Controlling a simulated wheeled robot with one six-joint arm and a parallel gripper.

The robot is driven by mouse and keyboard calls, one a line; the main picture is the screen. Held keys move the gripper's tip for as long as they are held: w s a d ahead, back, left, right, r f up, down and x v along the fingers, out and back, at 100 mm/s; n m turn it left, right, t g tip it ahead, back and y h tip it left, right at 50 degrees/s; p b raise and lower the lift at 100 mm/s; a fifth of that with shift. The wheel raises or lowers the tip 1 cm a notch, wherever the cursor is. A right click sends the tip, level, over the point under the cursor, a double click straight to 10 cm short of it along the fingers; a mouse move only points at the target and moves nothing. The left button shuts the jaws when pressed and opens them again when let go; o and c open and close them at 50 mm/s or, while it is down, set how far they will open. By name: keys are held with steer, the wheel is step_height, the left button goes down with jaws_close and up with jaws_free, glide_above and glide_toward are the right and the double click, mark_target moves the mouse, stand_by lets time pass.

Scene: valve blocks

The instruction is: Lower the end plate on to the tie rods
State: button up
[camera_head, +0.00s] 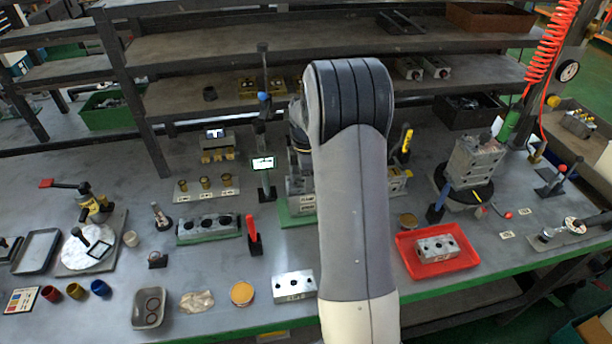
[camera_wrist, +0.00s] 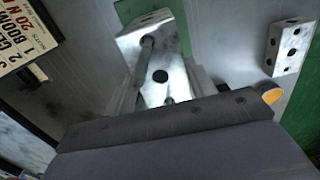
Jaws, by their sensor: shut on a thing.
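A pale metal block with a dark round hole, which I take for the end plate (camera_wrist: 172,58), is in front of my gripper (camera_wrist: 162,92) in the wrist view. My gripper is shut on it; its dark body hides the block's near edge. A grey rod (camera_wrist: 147,52), seemingly a tie rod, shows against the block's left part. I cannot tell whether it passes through a hole. In the head view, metal blocks stand on a green base (camera_head: 297,218) at the middle of the bench, beneath my wrist. My forearm hides much of the gripper and plate there.
A holed block (camera_head: 293,286) lies at the bench front. A red tray (camera_head: 437,253) holding another block is right of my arm. A small screen on a stand (camera_head: 264,164) stands close left of the green base. A red-handled tool (camera_head: 252,230) stands nearby.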

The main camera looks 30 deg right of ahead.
steer(key=o, duration=1.3)
steer(key=shift+c, duration=0.2)
step_height(320, 180, up, 11)
steer(key=shift+b, duration=0.45)
steer(key=shift+f, duration=0.2)
step_height(320, 180, down, 10)
steer(key=shift+f+p, duration=0.25)
steer(key=shift+p, duration=0.35)
steer(key=shift+r, duration=0.5)
steer(key=shift+f, duration=0.1)
